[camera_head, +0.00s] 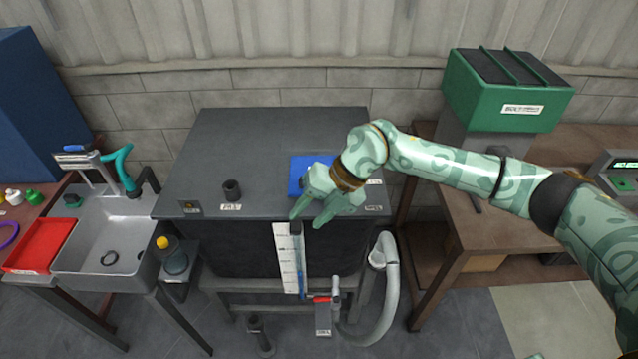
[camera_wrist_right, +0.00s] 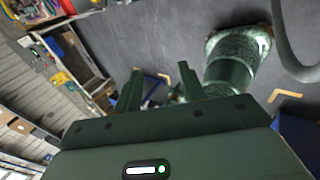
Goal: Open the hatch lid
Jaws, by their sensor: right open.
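A blue square panel (camera_head: 298,172), which looks like the hatch lid, lies flat on top of the dark grey tank (camera_head: 260,140). My right arm and gripper hide much of its right and front part. My right gripper (camera_head: 307,215) is open and empty near the tank's front edge, in front of the blue panel. I cannot tell whether it touches the tank. The right wrist view shows the two fingers (camera_wrist_right: 160,88) apart, with nothing clearly held between them. My left gripper is not in view.
A short black pipe stub (camera_head: 232,190) stands on the tank top. A white gauge strip (camera_head: 287,258) and a grey hose (camera_head: 388,285) are at the tank's front. A sink (camera_head: 95,225) stands left; a green box (camera_head: 505,95) stands back right.

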